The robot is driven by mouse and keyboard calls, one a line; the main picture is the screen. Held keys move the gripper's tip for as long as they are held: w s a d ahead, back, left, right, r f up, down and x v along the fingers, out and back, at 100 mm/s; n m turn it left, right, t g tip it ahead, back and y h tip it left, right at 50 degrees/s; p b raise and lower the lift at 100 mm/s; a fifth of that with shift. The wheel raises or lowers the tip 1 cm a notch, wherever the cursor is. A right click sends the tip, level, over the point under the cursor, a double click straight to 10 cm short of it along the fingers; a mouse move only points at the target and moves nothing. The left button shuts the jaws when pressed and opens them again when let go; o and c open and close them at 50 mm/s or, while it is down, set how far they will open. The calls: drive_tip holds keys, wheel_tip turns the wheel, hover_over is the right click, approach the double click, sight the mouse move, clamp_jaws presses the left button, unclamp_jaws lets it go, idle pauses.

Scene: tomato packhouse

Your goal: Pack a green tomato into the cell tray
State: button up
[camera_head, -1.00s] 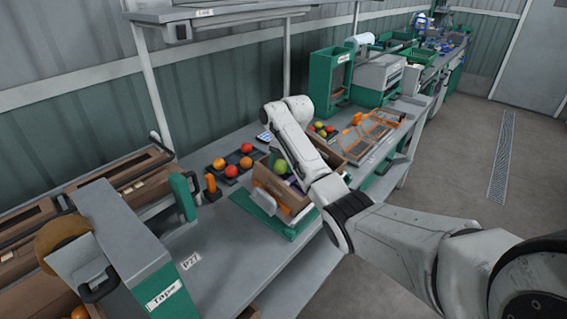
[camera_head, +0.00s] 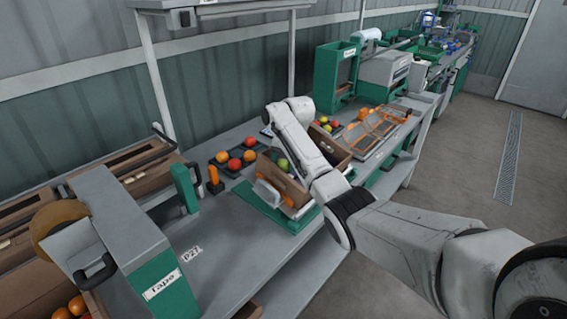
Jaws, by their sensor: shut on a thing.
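A green tomato (camera_head: 283,164) shows inside the brown cardboard box (camera_head: 296,190) near the middle of the bench, beside my forearm. The dark cell tray (camera_head: 238,152) lies left of and behind the box, with several orange and red tomatoes in it. My arm reaches in from the lower right and its forearm rises past the box. My gripper is hidden behind the arm, so its fingers and anything in them do not show.
A tape dispenser (camera_head: 160,284) stands at the front left. An orange wire rack (camera_head: 375,128) and more tomatoes (camera_head: 328,123) lie beyond my forearm. A green machine (camera_head: 335,75) stands at the back. The front left of the bench (camera_head: 235,250) is clear.

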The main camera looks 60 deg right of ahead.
drive_tip(key=shift+a+f, duration=0.15)
drive_tip(key=shift+f, duration=0.25)
drive_tip(key=o, duration=0.8)
drive_tip(key=shift+s, duration=0.1)
drive_tip(key=p+v, duration=0.5)
drive_tip(key=shift+r, duration=0.15)
drive_tip(key=shift+d+p+v, duration=0.2)
drive_tip(key=shift+p+v, duration=2.3)
drive_tip(key=shift+v, duration=0.55)
